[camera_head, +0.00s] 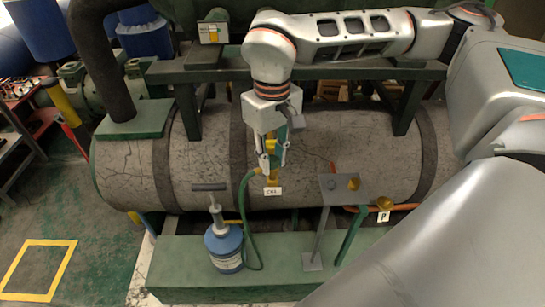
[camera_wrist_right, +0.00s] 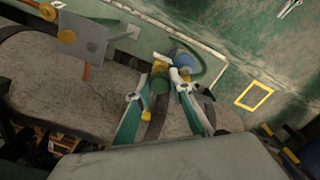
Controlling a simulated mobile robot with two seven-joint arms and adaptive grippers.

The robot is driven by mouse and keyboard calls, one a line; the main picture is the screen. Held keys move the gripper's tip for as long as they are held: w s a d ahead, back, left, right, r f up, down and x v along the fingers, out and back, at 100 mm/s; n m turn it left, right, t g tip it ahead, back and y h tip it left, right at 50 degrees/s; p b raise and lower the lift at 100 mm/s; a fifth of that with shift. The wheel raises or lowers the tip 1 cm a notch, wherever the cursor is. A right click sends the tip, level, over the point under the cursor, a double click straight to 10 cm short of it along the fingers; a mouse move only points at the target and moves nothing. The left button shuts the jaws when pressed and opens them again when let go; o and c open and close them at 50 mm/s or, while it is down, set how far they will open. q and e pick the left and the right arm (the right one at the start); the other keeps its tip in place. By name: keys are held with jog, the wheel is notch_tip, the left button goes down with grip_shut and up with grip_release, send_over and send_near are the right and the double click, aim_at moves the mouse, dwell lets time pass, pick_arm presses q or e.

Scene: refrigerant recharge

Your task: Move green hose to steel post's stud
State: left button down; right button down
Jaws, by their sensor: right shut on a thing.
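My right gripper (camera_head: 271,163) hangs over the grey tank, pointing down, shut on the upper end of the green hose (camera_head: 246,208). From there the hose runs down to the base of a blue bottle with a pump handle (camera_head: 223,247). The plate also shows in the wrist view (camera_wrist_right: 85,42). My left gripper is out of view.
The large cracked grey tank (camera_head: 190,170) lies behind the bottle and post. A green frame beam (camera_head: 370,72) spans above it. A small white tag (camera_head: 273,190) hangs below the gripper. The green plinth (camera_head: 185,265) has bare room left of the bottle.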

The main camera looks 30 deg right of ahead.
jog(key=n, duration=0.3)
jog(key=shift+r+n, duration=0.1)
jog(key=shift+n, duration=0.2)
jog(key=c, duration=1.7)
grip_release()
